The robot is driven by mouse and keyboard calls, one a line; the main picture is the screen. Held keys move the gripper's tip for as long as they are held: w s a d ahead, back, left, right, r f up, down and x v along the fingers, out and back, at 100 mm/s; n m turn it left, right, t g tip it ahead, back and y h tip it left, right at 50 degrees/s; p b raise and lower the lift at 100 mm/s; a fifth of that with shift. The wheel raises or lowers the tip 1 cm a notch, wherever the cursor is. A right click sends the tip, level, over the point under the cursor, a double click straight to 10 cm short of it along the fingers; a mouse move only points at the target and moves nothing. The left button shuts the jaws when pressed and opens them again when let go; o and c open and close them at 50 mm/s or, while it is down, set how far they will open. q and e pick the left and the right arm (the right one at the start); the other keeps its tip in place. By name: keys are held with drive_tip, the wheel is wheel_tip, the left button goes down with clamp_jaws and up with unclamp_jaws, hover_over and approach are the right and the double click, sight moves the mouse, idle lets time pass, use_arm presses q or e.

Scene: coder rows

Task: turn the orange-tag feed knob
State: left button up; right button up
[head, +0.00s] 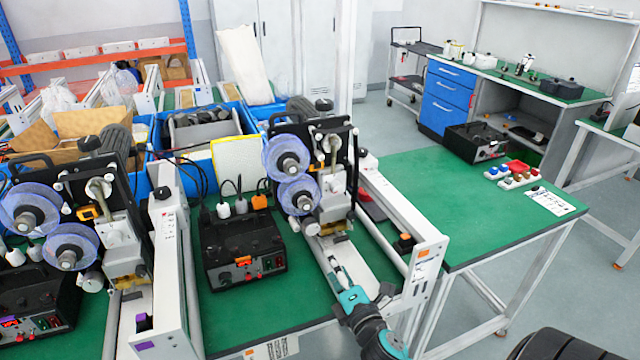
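An orange tag (422,253) is on the white end plate of the right-hand coder's rail. Just behind that plate sits a small dark knob (404,244) with an orange-brown part. The coder (318,165), with two blue-violet reels, stands at the rail's far end. My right arm, with a teal wrist, comes in from the bottom and reaches up and left. Its gripper (336,268) is over the white rail, left of the knob and apart from it. The fingers are too small to tell open or shut. My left gripper is not in view.
A second coder (75,215) with a purple tag (145,346) stands at left. A black control box (240,250) sits between the coders. The green table (450,210) at right is mostly clear, with small coloured items (512,174) at its far corner.

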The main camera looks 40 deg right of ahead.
drive_tip(key=n+b, duration=0.1)
drive_tip(key=n, duration=0.1)
drive_tip(key=n+b, duration=0.2)
drive_tip(key=n, duration=0.1)
approach(312, 231)
drive_tip(key=p+x, duration=0.3)
drive_tip(key=x, duration=0.6)
drive_tip(key=shift+w, duration=0.1)
drive_tip(key=shift+c, duration=0.3)
drive_tip(key=c, duration=1.1)
